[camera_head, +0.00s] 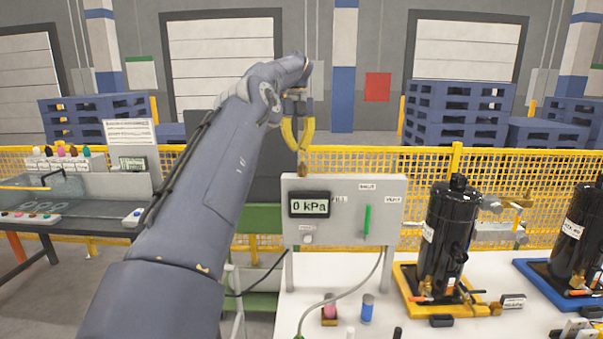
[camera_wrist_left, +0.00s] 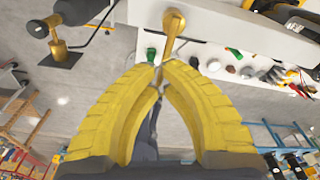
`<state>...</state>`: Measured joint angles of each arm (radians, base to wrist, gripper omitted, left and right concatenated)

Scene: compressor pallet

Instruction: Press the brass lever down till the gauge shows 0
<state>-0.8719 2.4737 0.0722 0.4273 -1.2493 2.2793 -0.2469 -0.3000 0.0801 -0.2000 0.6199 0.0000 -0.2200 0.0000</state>
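The gauge (camera_head: 309,204) on the grey panel box (camera_head: 341,184) reads 0 kPa. The brass lever (camera_head: 303,170) shows as a small piece at the top left of the box, just under my left gripper (camera_head: 299,146). In the left wrist view the brass lever (camera_wrist_left: 174,26) runs from a rounded end down to the yellow fingertips of my left gripper (camera_wrist_left: 158,84). The fingertips are together at the lever, and they look shut. Whether they grip it or only touch it I cannot tell. My right gripper is in neither view.
A black compressor (camera_head: 446,238) stands on a yellow base (camera_head: 408,279) right of the box, and another (camera_head: 580,235) on a blue base (camera_head: 545,281). A pink-topped item (camera_head: 329,310) and a blue cylinder (camera_head: 367,308) stand on the white table (camera_head: 355,268). A yellow mesh fence (camera_head: 430,172) runs behind.

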